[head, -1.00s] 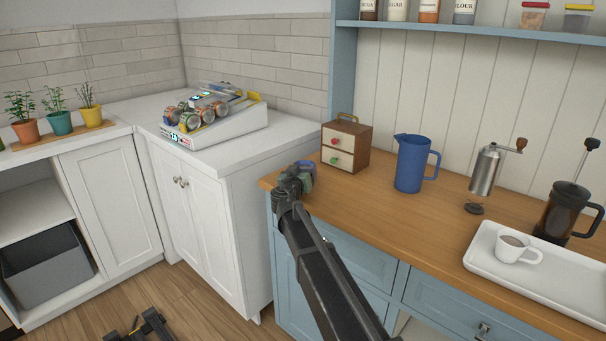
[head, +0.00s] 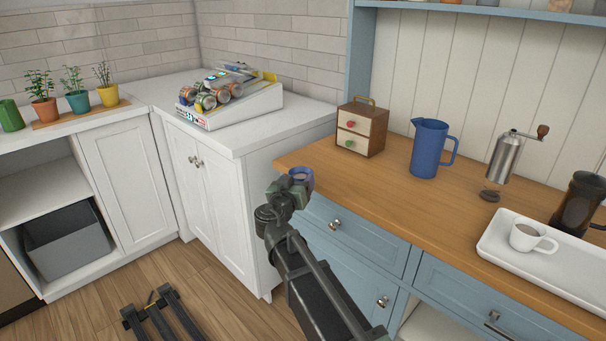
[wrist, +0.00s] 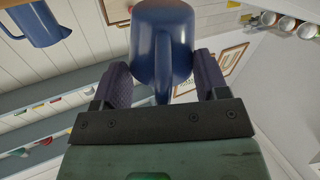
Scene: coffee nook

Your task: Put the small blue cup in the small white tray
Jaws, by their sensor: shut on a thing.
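The small blue cup (head: 301,178) is in my gripper (head: 290,188), in front of the left end of the wooden counter in the head view. In the wrist view the cup (wrist: 162,45) sits between the two dark finger pads of my gripper (wrist: 164,78), which is shut on it. The cup looks upright in the head view, and its rim shows at the top. The small white tray (head: 560,279) lies on the counter at the far right, cut off by the picture edge. A white cup with a brown drink (head: 530,236) stands on it.
On the counter (head: 390,205) stand a small drawer box (head: 361,130), a blue pitcher (head: 431,148), a coffee grinder (head: 506,158) and a dark French press (head: 577,203). A can rack (head: 230,100) stands on the white cabinet at left. Counter between pitcher and front edge is clear.

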